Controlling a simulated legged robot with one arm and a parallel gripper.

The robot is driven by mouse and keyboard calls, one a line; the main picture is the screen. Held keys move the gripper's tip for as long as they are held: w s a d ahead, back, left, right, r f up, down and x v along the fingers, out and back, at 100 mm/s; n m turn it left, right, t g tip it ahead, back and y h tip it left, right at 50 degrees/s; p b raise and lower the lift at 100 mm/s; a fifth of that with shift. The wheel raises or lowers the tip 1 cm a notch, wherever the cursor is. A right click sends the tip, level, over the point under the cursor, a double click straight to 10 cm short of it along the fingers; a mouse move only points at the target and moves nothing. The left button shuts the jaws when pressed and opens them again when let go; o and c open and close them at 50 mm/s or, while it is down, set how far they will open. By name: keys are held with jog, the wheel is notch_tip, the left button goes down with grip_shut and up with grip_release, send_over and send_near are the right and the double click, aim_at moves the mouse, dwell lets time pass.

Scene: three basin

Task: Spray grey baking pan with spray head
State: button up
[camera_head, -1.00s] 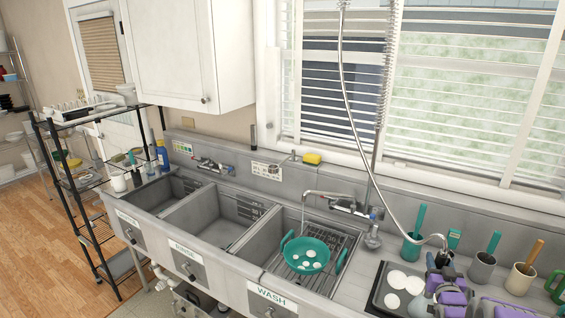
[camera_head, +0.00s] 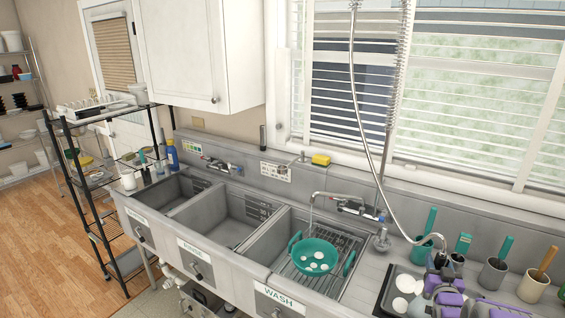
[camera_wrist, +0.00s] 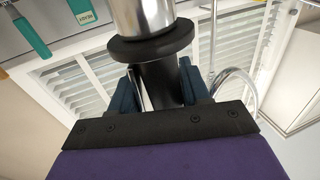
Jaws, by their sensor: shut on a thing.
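The grey baking pan (camera_head: 385,294) lies on the drainboard right of the wash basin, at the bottom of the head view. Pale round patches show on it, and my arm hides its right part. My purple gripper (camera_head: 440,270) is above the pan's right side. It is shut on the spray head (camera_head: 443,257), which hangs on a long curved metal hose (camera_head: 378,165). In the wrist view, the dark fingers of my gripper (camera_wrist: 165,88) close around the spray head's black and silver body (camera_wrist: 150,40). No spray shows.
A teal strainer (camera_head: 303,246) with white patches sits in the wash basin (camera_head: 262,248), below a faucet (camera_head: 345,203). Several holders with upright tools, including a grey cup (camera_head: 492,275), stand right of the pan. A yellow sponge (camera_head: 320,160) lies on the back ledge.

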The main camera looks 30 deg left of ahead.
jog(key=a, duration=0.6)
jog(key=shift+a+b, duration=0.25)
jog(key=shift+b, duration=0.15)
jog(key=shift+s, duration=0.1)
dwell(0.5)
jog(key=w+d+p, duration=0.2)
jog(key=w+d, duration=0.3)
jog(key=d, duration=0.5)
jog(key=w+d+p, duration=0.3)
jog(key=w+d, duration=0.3)
jog(key=d, duration=0.4)
jog(key=shift+w, duration=0.25)
jog(key=shift+a, duration=0.1)
dwell(0.6)
jog(key=a+b, duration=0.1)
jog(key=a, duration=0.6)
